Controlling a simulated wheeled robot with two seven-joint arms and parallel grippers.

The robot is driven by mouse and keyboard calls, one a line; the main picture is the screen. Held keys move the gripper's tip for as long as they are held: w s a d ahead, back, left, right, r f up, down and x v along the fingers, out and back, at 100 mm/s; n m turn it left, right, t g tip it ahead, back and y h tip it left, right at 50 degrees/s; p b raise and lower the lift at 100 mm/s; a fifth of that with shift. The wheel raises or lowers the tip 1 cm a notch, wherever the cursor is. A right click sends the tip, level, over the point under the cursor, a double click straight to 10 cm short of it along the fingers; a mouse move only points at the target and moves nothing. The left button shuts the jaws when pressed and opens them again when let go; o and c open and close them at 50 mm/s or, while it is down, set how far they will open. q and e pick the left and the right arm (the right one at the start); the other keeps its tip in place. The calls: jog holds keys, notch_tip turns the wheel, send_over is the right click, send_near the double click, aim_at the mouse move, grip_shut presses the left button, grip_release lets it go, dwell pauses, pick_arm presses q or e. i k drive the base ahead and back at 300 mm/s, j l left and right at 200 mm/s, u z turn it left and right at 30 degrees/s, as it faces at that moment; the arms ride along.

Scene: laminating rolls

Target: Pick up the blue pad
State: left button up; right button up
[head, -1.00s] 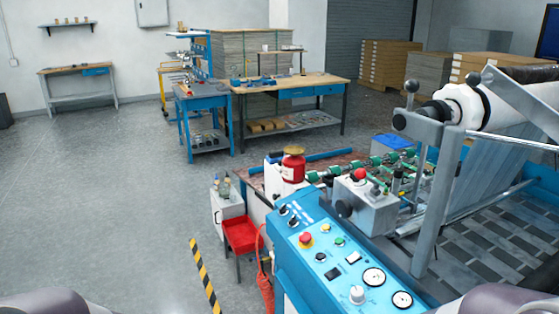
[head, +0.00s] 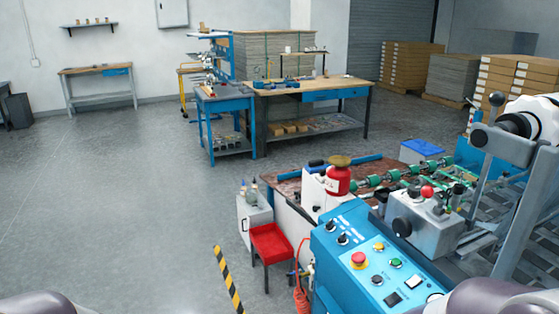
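I cannot make out a blue pad for certain. A blue flat-topped object (head: 422,147) with a pale side sits behind the laminating machine's green rollers, at the right of the head view. I cannot tell whether it is the pad. Small blue items also lie on the far wooden workbench (head: 300,86), too small to name. Neither gripper is in view. Only rounded parts of my arms show at the bottom left and bottom right corners.
A yellow-black floor strip (head: 228,280) lies nearby. The floor at left is clear.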

aim_at(313, 167)
jog(key=i+j+u, duration=0.15)
jog(key=i+j, duration=0.15)
jog(key=i, duration=0.2)
jog(key=i+j+u, duration=0.15)
jog(key=i, duration=0.3)
jog(key=i+j+u, duration=0.2)
jog(key=i, duration=0.35)
jog(key=i+j+u, duration=0.15)
jog(key=i, duration=0.35)
